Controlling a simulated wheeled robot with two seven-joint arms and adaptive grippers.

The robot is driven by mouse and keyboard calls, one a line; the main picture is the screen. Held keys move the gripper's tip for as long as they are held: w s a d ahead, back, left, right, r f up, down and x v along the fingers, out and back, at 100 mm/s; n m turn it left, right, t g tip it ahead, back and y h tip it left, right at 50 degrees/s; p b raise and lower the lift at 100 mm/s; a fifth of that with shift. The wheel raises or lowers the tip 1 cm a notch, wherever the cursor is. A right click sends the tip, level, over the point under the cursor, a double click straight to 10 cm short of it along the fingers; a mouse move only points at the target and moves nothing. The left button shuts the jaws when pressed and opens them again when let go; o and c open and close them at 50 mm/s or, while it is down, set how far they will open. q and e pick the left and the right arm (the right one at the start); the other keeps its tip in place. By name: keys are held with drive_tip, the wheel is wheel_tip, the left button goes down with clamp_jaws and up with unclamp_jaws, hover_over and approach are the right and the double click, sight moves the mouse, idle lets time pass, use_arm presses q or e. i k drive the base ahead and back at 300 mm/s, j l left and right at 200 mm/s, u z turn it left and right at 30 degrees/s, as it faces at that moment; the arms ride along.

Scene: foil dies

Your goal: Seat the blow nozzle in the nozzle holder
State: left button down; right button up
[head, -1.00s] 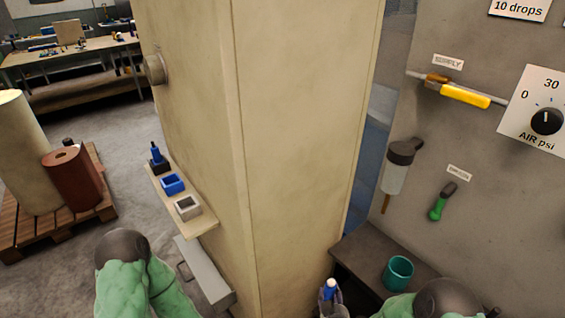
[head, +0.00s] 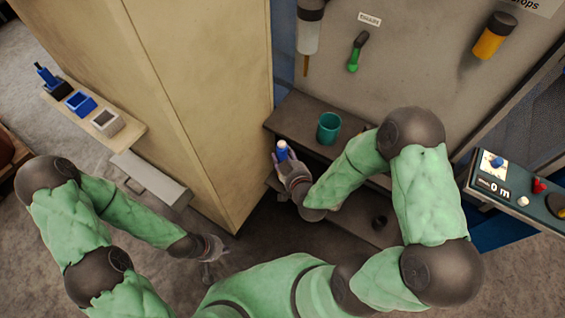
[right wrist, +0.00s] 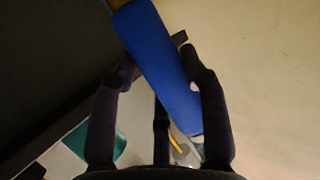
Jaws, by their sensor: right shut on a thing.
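My right gripper (head: 287,164) is shut on the blow nozzle (head: 283,150), a blue piece standing up out of the fingers, beside the dark shelf. In the right wrist view the blue nozzle body (right wrist: 160,65) lies slantwise between the fingers, with a brassy end at the top edge. A teal cup (head: 329,128) stands on the shelf to the right of the nozzle, apart from it. A small ledge at the left carries a blue square socket (head: 81,103) and a pale one (head: 107,122); I cannot tell which thing is the nozzle holder. My left gripper (head: 213,258) is open and empty, low over the floor.
A tall beige cabinet (head: 190,80) stands between the ledge and the shelf. A black base with a blue bottle-like piece (head: 46,75) is on the ledge's far end. A grey box (head: 148,180) hangs below it. A control panel (head: 520,190) is at the right.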

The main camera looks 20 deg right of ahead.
sight(378, 225)
drive_tip(key=k+z, duration=0.1)
drive_tip(key=k, duration=0.5)
drive_tip(key=z, duration=1.15)
drive_tip(key=l, duration=0.4)
drive_tip(key=i+j, duration=0.1)
drive_tip(key=i, duration=0.3)
drive_tip(key=u, duration=0.05)
